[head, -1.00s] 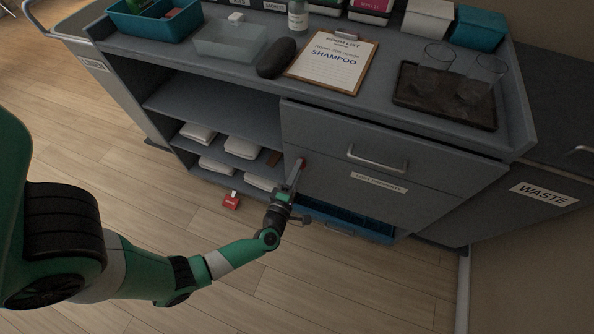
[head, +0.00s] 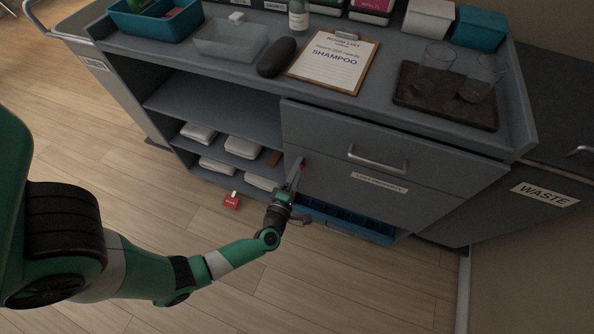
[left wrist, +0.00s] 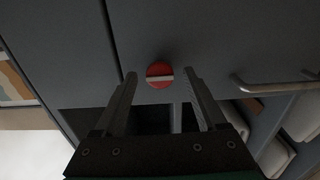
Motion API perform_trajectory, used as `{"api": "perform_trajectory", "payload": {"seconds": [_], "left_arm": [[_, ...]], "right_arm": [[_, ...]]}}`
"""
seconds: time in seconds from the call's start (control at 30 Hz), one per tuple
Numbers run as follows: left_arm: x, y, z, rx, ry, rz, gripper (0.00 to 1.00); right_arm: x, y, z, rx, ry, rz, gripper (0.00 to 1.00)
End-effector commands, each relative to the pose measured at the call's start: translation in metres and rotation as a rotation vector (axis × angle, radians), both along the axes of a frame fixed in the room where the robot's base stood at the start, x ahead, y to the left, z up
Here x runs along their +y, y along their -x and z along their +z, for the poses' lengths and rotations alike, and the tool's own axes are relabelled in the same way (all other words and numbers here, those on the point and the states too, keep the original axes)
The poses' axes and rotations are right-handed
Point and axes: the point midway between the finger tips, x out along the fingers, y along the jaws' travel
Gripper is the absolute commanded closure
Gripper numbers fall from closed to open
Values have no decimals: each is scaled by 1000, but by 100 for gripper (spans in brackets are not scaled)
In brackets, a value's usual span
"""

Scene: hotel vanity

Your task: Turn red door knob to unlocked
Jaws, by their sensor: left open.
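The red knob (left wrist: 160,75) is round with a pale bar across its face, in the left wrist view. It sits on the grey cart front, and in the head view a bit of its red (head: 304,164) shows beside my fingertips. My left gripper (left wrist: 159,77) is open, with one finger on each side of the knob. A gap shows between the knob and each finger; I cannot tell if the tips reach its depth. In the left wrist view the pale bar lies nearly level. My right gripper is not in view.
A drawer handle (head: 378,158) is right of the knob. Open shelves with folded white towels (head: 243,147) are to the left. A blue bin (head: 345,222) is below. A red tag-like object (head: 231,201) lies on the wooden floor. The clipboard (head: 333,60) is on the cart top.

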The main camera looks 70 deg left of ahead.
Motion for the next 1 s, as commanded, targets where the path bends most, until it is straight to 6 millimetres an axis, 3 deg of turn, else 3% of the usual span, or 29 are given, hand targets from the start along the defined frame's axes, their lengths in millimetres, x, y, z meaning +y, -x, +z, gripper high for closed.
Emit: {"api": "perform_trajectory", "payload": {"seconds": [0.17,0.6,1.0], "left_arm": [[-9,7,2,1,0,-3,26],[-76,66,1,1,1,-8,26],[-86,78,0,0,0,0,26]], "right_arm": [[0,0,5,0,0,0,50],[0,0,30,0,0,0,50],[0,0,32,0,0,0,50]]}}
